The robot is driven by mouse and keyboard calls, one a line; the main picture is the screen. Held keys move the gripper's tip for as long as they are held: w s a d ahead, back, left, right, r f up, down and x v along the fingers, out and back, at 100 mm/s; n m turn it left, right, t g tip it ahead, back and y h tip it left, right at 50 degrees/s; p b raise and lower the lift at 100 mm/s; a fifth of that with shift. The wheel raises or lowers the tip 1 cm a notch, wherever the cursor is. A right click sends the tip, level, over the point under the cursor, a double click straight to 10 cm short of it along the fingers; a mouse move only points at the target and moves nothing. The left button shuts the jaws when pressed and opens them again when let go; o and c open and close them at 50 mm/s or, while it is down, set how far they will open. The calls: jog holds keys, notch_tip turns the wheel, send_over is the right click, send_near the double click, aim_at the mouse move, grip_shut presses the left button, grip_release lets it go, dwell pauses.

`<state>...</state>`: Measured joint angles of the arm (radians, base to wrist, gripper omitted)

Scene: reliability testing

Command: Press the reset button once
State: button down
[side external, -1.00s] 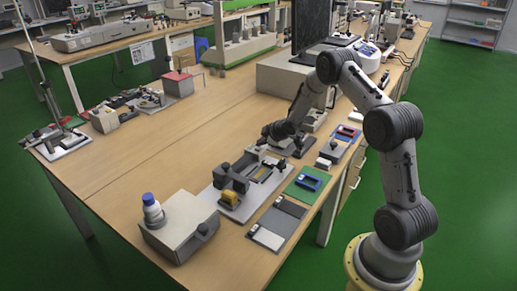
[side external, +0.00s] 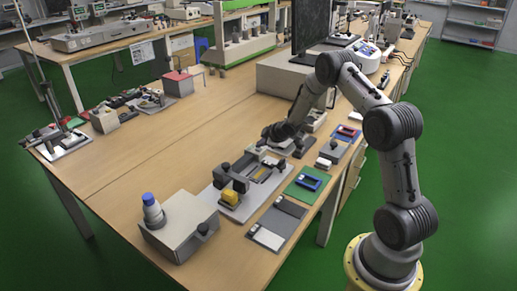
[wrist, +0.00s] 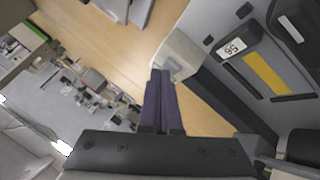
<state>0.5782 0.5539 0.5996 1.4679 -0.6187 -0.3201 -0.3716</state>
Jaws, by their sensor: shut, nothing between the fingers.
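My gripper (side external: 265,140) is at the end of the arm, just behind a grey test fixture (side external: 232,204) on the wooden bench. In the wrist view my gripper (wrist: 160,78) has its two dark fingers together, with nothing between them. A grey panel (wrist: 225,75) with a white label reading "56" (wrist: 232,47) and a yellow strip (wrist: 266,72) lies to the right of the fingers. A pale block (wrist: 180,48) sits just beyond the fingertips; I cannot tell whether they touch it. I cannot make out which part is the reset button.
A grey box with a blue-capped part (side external: 150,206) stands at the front left. A green board (side external: 306,186) and a grey tray (side external: 278,222) lie to the right of the fixture. A monitor (side external: 309,25) stands behind. The middle of the bench is clear.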

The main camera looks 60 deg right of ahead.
jog(key=shift+r, duration=0.75)
notch_tip(320, 180, up, 5)
dwell(0.5)
dwell(0.4)
